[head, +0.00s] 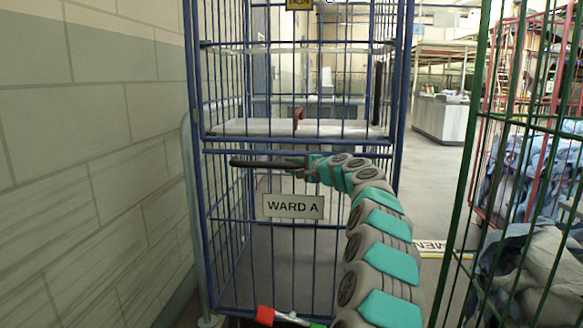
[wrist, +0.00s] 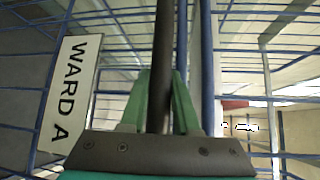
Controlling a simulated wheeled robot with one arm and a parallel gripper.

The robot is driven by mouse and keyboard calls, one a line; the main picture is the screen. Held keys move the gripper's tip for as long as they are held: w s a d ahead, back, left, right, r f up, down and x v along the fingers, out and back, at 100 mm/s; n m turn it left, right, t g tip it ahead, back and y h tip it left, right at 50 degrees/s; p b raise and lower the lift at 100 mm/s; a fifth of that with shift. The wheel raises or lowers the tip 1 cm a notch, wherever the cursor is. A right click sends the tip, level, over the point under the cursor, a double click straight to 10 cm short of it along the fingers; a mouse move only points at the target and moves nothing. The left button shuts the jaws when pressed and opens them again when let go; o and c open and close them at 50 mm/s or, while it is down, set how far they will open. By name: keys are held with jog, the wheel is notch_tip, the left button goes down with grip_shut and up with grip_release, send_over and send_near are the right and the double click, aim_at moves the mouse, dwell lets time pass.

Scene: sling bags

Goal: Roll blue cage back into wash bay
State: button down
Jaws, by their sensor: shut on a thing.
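The blue cage (head: 200,140) stands upright straight ahead in the head view, with blue wire sides and a pale shelf. A white WARD A sign (head: 294,206) hangs on its front; it shows sideways in the wrist view (wrist: 69,95). My gripper (head: 305,166) is at the cage front, just above the sign. Its green fingers (wrist: 160,105) are shut around a dark bar (head: 262,163) running sideways across the front. A red-and-green piece (head: 265,315) shows low at the front. The cage's wheels and the wash bay cannot be made out.
A pale block wall (head: 95,150) runs close along the left, with a grey rail (head: 187,200) beside the cage. A green cage (head: 466,190) holding blue-grey cloth is close on the right. A red cage (head: 488,120) and a counter (head: 440,118) stand farther back. Floor shows between cages.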

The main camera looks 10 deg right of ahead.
jog(key=shift+d+r, duration=0.15)
jog(key=shift+d, duration=0.2)
jog(key=c, duration=0.9)
grip_release()
jog(key=shift+o, duration=1.2)
jog(key=shift+a, duration=0.15)
jog(key=shift+v, duration=0.8)
jog(key=shift+b+v, duration=0.65)
jog(key=shift+v, duration=2.45)
